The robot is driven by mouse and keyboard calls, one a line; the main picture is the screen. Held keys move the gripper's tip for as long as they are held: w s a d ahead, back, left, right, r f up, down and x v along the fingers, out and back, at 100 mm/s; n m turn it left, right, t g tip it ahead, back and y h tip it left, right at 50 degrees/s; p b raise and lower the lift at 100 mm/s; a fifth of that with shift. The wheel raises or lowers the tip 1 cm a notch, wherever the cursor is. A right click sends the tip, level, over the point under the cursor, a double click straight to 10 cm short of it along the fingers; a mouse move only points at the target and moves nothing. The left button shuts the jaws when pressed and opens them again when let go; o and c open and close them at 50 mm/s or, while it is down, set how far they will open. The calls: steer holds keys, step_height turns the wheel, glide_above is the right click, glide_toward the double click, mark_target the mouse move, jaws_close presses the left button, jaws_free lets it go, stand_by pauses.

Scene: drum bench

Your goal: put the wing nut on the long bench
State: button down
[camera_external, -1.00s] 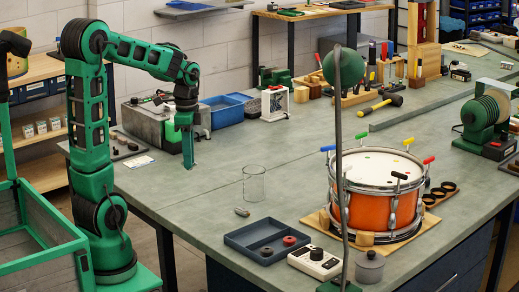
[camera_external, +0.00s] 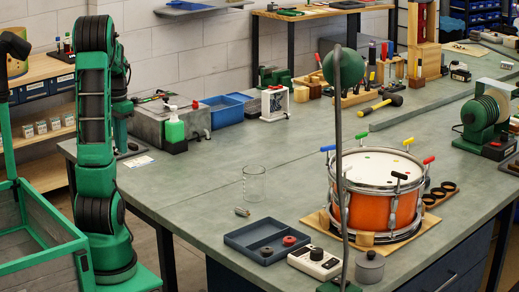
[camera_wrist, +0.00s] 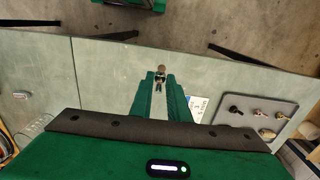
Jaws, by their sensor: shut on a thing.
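In the wrist view my gripper (camera_wrist: 160,84) is shut on a small metal piece with a pale top and dark lower part, likely the wing nut (camera_wrist: 161,70). It stands out at the fingertips; its wings are not clear. The fingers are above the grey-green long bench (camera_wrist: 105,80), near its edge. In the external view the long bench (camera_external: 190,190) runs from left to back right. There my upright arm hides the gripper and the held piece.
A grey tray (camera_wrist: 283,113) with several small metal parts and a white card (camera_wrist: 198,103) lie right of my fingers. On the bench are a glass beaker (camera_external: 254,183), a small metal piece (camera_external: 242,212), a dark tray (camera_external: 245,242) and a drum (camera_external: 365,212). The bench's left middle is clear.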

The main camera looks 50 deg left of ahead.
steer(key=w+d+f, duration=0.4)
steer(key=w, duration=0.1)
steer(key=w+d+f, duration=0.2)
steer(key=w+d, duration=0.1)
steer(key=shift+w+f, duration=0.1)
steer(key=shift+f, duration=2.15)
steer(key=shift+f, duration=0.1)
steer(key=c, duration=1.7)
jaws_free()
steer(key=shift+c, duration=0.2)
steer(key=shift+o, duration=0.3)
